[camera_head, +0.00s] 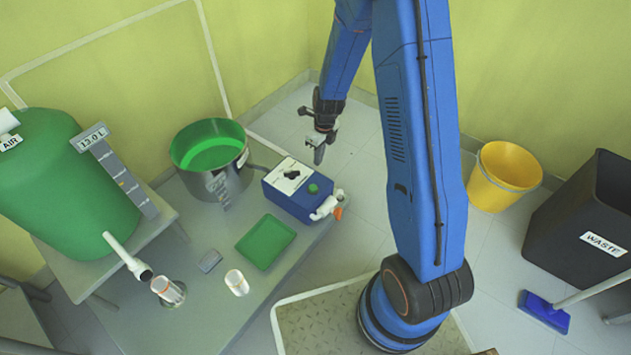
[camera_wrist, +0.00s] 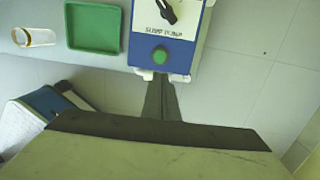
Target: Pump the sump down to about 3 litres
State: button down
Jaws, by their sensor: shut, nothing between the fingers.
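The sump pump box (camera_head: 297,190) is blue with a white top, a black knob (camera_head: 292,174) and a green button (camera_head: 313,188). In the wrist view the pump (camera_wrist: 165,40) shows its "SUMP PUMP" label, black knob (camera_wrist: 166,12) and green button (camera_wrist: 160,56). A steel pot (camera_head: 231,180) with green inside stands left of the pump; I cannot tell if it is the sump. My gripper (camera_head: 319,155) is shut and empty, above and behind the pump in the head view. In the wrist view its fingers (camera_wrist: 161,100) point toward the pump's button end, apparently apart from it.
A green tank (camera_head: 65,180) with a "13.0 L" display (camera_head: 93,137) stands at left. A green tray (camera_head: 265,242), a clear cup (camera_head: 237,282) and a grey block (camera_head: 210,262) are on the table. A yellow bucket (camera_head: 503,175) and black waste bin (camera_head: 585,215) stand at right.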

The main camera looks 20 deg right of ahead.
aim_at(314, 187)
jog(key=shift+f, duration=0.15)
jog(key=f, duration=0.4)
jog(key=a+f, duration=0.1)
jog(key=f, duration=0.8)
jog(key=shift+w+a+f, duration=0.15)
jog(key=shift+a+f, duration=0.05)
jog(key=shift+f, duration=0.2)
jog(key=shift+f, duration=1.05)
jog(key=shift+a, duration=0.1)
dwell(2.6)
